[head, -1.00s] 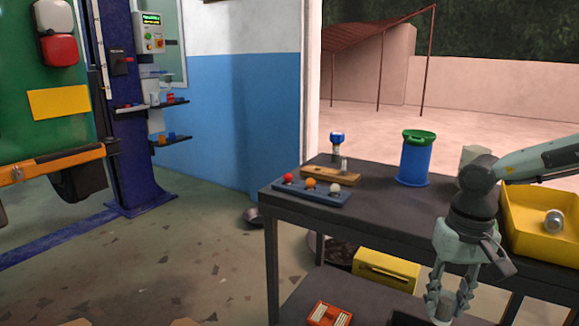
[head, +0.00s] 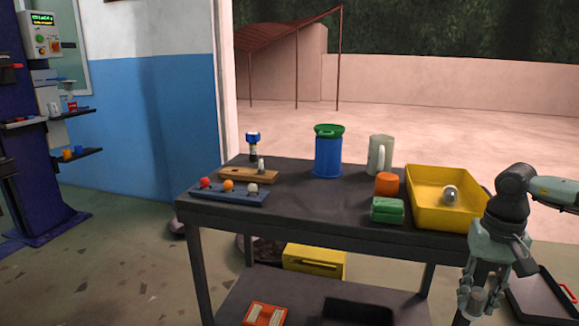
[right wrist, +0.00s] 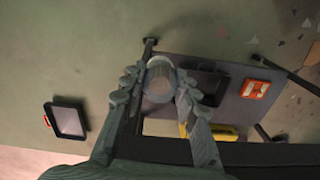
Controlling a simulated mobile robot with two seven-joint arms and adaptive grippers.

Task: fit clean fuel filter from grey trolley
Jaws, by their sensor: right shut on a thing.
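My right gripper (head: 480,296) is at the lower right of the head view, in front of the grey trolley's right end and below its top. It is shut on a small grey cylinder (head: 479,300), which looks like a filter. In the right wrist view the cylinder (right wrist: 160,82) sits between the two fingers, its round end facing the camera. The dark grey trolley (head: 300,205) stands mid-view. A shiny rounded metal piece (head: 450,195) lies in a yellow tray (head: 435,215) on its right end. My left gripper is not in view.
On the trolley top stand a blue bin (head: 328,158), a jug (head: 379,155), an orange cylinder (head: 388,184), green blocks (head: 387,210) and a knob rack (head: 228,193). The lower shelf holds an orange box (head: 265,314). A dark tray (head: 545,295) lies right of the trolley.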

